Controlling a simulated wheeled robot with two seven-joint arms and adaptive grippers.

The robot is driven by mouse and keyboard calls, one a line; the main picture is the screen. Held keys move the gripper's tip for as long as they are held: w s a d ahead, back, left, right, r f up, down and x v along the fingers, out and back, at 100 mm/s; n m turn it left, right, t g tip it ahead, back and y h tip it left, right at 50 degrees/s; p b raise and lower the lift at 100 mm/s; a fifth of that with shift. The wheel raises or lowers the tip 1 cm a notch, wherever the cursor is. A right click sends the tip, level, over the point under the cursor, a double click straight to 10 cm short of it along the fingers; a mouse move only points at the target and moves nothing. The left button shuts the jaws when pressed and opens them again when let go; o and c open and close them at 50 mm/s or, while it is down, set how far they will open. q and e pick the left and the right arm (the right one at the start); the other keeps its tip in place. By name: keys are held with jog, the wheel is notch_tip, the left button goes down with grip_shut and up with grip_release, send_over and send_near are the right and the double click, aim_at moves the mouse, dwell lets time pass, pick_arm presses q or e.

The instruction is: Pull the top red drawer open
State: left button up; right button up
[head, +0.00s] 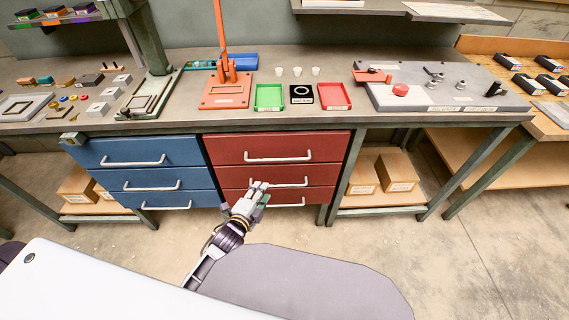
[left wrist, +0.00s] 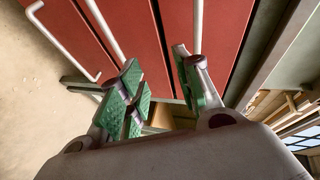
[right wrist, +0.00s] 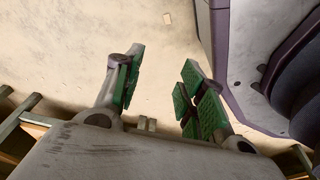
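The red drawer unit has stacked drawers, and the top red drawer (head: 298,143) is shut with a silver bar handle (head: 278,158). My left gripper (head: 259,187) is in front of the red drawers, below the top handle in the head view. In the left wrist view its green-padded fingers (left wrist: 160,82) are open and empty. The top handle (left wrist: 196,28) shows beyond the right-hand finger, partly hidden by it; contact cannot be seen. The middle handle (left wrist: 104,28) lies beyond the other finger. My right gripper (right wrist: 159,92) is open and empty above bare floor.
A blue drawer unit (head: 140,152) stands left of the red one. The workbench (head: 335,118) above holds an orange press (head: 226,90), a green tray (head: 269,97) and a red tray (head: 335,96). Boxes (head: 397,172) sit on a low shelf at right. The floor in front is clear.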

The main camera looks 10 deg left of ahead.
aim_at(279, 159)
pick_arm(q)
jog(key=shift+m+t, duration=0.6)
jog(key=shift+m, duration=0.1)
jog(key=r, duration=0.1)
jog(key=d+r, duration=0.1)
jog(key=r, duration=0.3)
jog(key=shift+w+d+r, duration=0.2)
jog(key=shift+d+r, duration=0.05)
pick_arm(e)
jog(key=shift+w+d+r, duration=0.1)
jog(key=shift+w+d, duration=0.15)
jog(key=shift+w, duration=0.1)
pick_arm(q)
jog(key=shift+w+b, duration=0.15)
jog(key=shift+b, duration=0.15)
jog(key=shift+b+x, duration=0.8)
jog(key=shift+x, duration=5.95)
pick_arm(e)
jog(key=shift+w+a+r, duration=0.35)
jog(key=shift+w+r, duration=0.1)
jog(key=shift+r, duration=0.2)
jog(key=shift+w+a+r, duration=0.35)
jog(key=shift+w+r, duration=0.05)
jog(key=shift+r, duration=0.25)
jog(key=shift+w+a+r, duration=0.35)
jog(key=shift+w+r, duration=0.1)
jog(key=shift+r, duration=0.2)
pick_arm(q)
jog(key=shift+d, duration=0.1)
